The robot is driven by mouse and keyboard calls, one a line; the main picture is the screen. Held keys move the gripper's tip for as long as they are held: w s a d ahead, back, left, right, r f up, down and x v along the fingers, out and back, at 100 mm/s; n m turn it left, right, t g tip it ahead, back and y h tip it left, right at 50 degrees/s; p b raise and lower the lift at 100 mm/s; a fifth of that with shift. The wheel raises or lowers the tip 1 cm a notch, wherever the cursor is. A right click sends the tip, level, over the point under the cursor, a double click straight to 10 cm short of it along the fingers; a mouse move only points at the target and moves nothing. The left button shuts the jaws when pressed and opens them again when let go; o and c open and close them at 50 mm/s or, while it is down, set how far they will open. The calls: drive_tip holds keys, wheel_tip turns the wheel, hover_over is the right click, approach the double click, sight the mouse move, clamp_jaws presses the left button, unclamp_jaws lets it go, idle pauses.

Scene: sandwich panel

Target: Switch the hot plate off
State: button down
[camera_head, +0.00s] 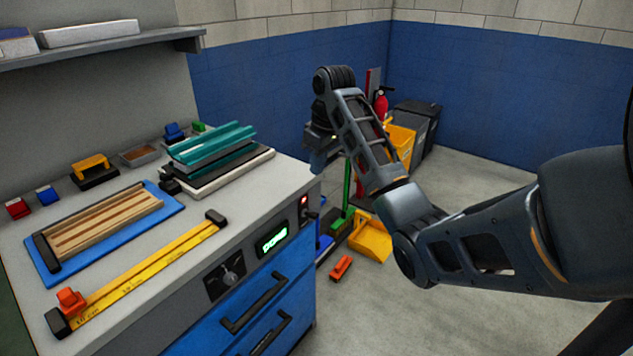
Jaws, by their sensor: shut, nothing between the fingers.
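The front panel of the grey bench carries a small black switch plate (305,209) with a lit red light near the right corner. Left of it is a display (271,241) lit green, and further left a black dial (226,273). A stack of dark and pale slabs (222,176) with teal channels on top lies on the bench; I cannot tell whether it is the hot plate. My gripper (319,168) is shut and empty, pointing down beside the bench's right end, above the switch plate in the picture. Its fingertips are small and partly hidden.
A blue board (40,265) with wooden strips and a yellow ruler bar (150,271) lie on the bench. Blue drawers with black handles (253,303) are below. A yellow dustpan (371,240), green broom and orange object (341,267) occupy the floor. Open floor lies right.

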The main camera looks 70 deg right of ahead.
drive_tip(key=b, duration=0.2)
approach(315, 214)
drive_tip(key=f, duration=0.1)
drive_tip(key=w+f, duration=0.1)
drive_tip(key=f, duration=0.1)
drive_tip(key=w+f, duration=0.1)
drive_tip(key=f, duration=0.1)
drive_tip(key=shift+w+d+f, duration=0.1)
drive_tip(key=shift+d, duration=0.25)
drive_tip(key=shift+f, duration=0.5)
drive_tip(key=shift+s+a+f+t+p, duration=0.25)
drive_tip(key=shift+s+f+t+p, duration=0.2)
drive_tip(key=shift+t, duration=0.55)
drive_tip(key=shift+s+f+t+h+b, duration=0.3)
drive_tip(key=shift+f+t+h, duration=0.15)
drive_tip(key=shift+t, duration=0.55)
drive_tip(key=shift+r, duration=0.3)
drive_tip(key=shift+r+p, duration=0.65)
drive_tip(key=shift+p, duration=0.25)
